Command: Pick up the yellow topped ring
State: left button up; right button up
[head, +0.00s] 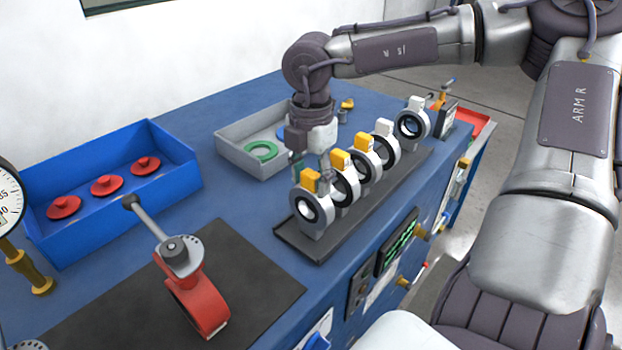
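Several grey rings with dark inner liners stand upright in a row on a black tray (312,246). The nearest ring (311,211), the second ring (345,187) and the third ring (366,166) have yellow tops. The two farther rings, a fourth ring (385,145) and a far ring (410,124), have white tops. My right gripper (313,172) points down just behind the yellow top of the nearest ring. Its fingertips are partly hidden, so I cannot tell whether they are open or touch a ring. My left gripper is not in view.
A grey bin (237,156) with a green ring (262,151) stands behind the row. A blue bin (75,229) with red discs is at left. A red valve body with a lever (193,294) sits on a black mat (251,275). A gauge (8,196) stands at the left edge.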

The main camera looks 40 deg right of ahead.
grip_shut()
